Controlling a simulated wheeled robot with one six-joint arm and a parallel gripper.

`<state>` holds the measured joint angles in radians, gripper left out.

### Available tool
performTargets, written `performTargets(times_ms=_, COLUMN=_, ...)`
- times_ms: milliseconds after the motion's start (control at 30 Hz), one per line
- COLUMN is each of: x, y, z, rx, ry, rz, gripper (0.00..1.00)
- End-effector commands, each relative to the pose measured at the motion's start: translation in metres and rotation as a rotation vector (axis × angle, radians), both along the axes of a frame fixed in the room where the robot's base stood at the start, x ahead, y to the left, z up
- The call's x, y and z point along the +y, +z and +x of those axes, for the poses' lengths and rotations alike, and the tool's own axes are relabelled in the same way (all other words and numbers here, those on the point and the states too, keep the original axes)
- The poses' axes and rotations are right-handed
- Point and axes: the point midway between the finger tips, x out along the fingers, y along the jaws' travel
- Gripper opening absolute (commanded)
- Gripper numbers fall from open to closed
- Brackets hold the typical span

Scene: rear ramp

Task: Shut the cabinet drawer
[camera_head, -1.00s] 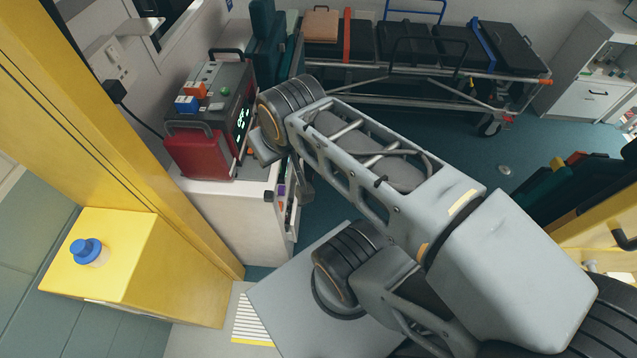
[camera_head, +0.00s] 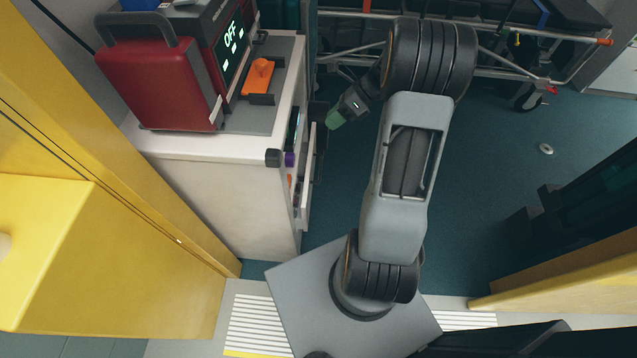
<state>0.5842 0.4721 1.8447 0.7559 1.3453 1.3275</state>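The white cabinet (camera_head: 225,190) stands left of my arm, seen mostly from its side. Its front faces right, and a drawer (camera_head: 308,178) sticks out a little from that front as a thin white panel with a gap behind it. Small coloured items show in the cabinet's open front. My gripper (camera_head: 336,118) is to the right of the drawer and apart from it, above the blue floor. Its tip looks dark with a green end. The fingers are too small and angled to tell whether they are open.
A red and grey medical device (camera_head: 160,75) and an orange item (camera_head: 259,75) rest on the cabinet top. A stretcher (camera_head: 480,45) stands at the back. Yellow door framing (camera_head: 110,260) is at the left.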

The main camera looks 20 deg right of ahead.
Motion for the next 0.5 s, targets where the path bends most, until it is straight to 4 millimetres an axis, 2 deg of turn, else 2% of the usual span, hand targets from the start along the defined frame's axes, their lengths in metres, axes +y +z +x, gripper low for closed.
performTargets(times_ms=33, x=-0.016, y=-0.064, z=0.006, rx=0.091, ry=-0.118, rz=0.087, gripper=0.37)
performTargets(times_ms=100, x=-0.034, y=-0.11, z=0.012, rx=0.205, ry=-0.267, rz=0.203, gripper=0.37)
performTargets(times_ms=200, x=-0.056, y=-0.167, z=0.016, rx=0.351, ry=-0.444, rz=0.358, gripper=0.37)
performTargets(times_ms=300, x=-0.075, y=-0.215, z=0.017, rx=0.469, ry=-0.582, rz=0.494, gripper=0.37)
performTargets(times_ms=400, x=-0.091, y=-0.252, z=0.015, rx=0.561, ry=-0.679, rz=0.605, gripper=0.37)
performTargets(times_ms=500, x=-0.102, y=-0.277, z=0.014, rx=0.624, ry=-0.742, rz=0.685, gripper=0.37)
